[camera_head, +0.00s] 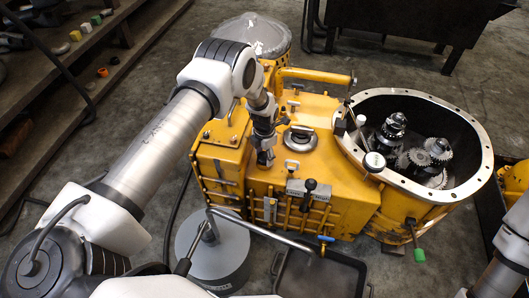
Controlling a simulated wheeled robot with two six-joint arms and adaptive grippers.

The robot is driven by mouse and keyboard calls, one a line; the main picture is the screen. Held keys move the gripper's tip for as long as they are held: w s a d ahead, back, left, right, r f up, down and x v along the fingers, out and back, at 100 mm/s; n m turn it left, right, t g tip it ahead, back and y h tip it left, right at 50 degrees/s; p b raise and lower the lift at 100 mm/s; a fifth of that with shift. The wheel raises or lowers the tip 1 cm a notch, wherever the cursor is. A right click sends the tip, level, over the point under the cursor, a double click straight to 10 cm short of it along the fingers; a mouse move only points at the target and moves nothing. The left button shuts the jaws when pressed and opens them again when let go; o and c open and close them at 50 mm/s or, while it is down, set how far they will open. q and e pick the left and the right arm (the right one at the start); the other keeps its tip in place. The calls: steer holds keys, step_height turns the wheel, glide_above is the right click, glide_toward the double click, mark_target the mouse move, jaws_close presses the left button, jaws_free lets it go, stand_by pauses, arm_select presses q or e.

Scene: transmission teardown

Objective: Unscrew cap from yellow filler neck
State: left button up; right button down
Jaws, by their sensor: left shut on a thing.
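The yellow gearbox housing (330,200) stands in the middle of the head view. My left gripper (265,158) points down at its top, left of centre. It is shut on a small grey part that seems to be the cap, mostly hidden by the fingers. The yellow filler neck under it is hidden, and I cannot tell whether the cap is seated or lifted. A round metal lid (299,139) sits on the housing just right of the gripper, apart from it. My right arm shows at the lower right edge; its gripper is out of view.
An open oval case (487,150) with several gears (412,155) is at the right. A yellow bar handle (315,76) runs behind the gripper. A dark tray (320,275) and a grey round base (212,262) stand in front. Wooden shelves line the left.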

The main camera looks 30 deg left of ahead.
mark_target(264, 156)
arm_select(q)
steer(key=o, duration=1.8)
steer(key=shift+o, duration=0.2)
step_height(264, 156, up, 5)
steer(key=p, duration=0.3)
steer(key=shift+f+p, duration=0.2)
steer(key=shift+p, duration=0.1)
steer(key=shift+f, duration=0.1)
